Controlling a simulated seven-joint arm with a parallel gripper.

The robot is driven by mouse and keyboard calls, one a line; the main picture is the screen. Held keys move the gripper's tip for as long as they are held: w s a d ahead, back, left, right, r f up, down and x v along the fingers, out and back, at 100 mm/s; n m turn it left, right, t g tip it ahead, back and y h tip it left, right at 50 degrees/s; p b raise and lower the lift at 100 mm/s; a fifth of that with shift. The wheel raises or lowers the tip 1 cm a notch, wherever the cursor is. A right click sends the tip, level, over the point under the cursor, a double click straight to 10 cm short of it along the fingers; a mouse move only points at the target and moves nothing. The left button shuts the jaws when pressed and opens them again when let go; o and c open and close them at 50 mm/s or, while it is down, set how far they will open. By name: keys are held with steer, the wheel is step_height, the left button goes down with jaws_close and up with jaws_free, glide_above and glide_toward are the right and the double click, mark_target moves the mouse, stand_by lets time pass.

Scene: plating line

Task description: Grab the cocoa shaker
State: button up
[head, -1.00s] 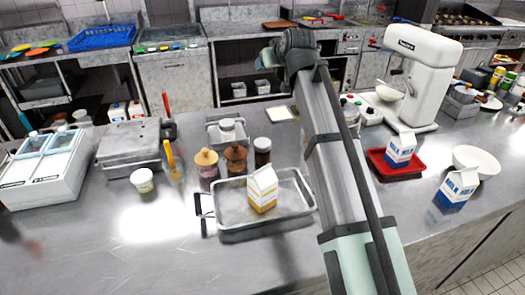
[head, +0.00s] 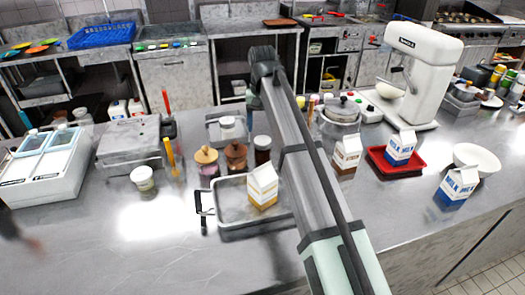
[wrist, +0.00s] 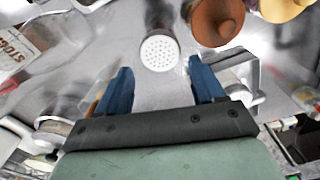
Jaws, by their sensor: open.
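The cocoa shaker appears to be the dark jar (head: 262,151) with a pale cap, at the right end of a row of jars in the head view. In the wrist view its white perforated cap (wrist: 159,52) lies ahead of and between the blue fingertips. My gripper (wrist: 160,68) is open, with nothing held between its fingers. The shaker's body is mostly hidden beneath its cap there. The arm crosses the head view, and the fingers cannot be made out clearly there.
The brown-lidded jar (head: 236,157) and yellow-lidded jar (head: 207,163) stand close left of the shaker. A metal tray (head: 230,228) holding an orange-and-white carton (head: 263,187) is in front. A stock carton (head: 346,153) and lidded pot (head: 341,112) stand right of the arm.

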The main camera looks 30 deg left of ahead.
mark_target(263, 152)
step_height(263, 152, down, 12)
steer(key=shift+f, duration=0.1)
steer(key=c, duration=0.8)
stand_by(0.4)
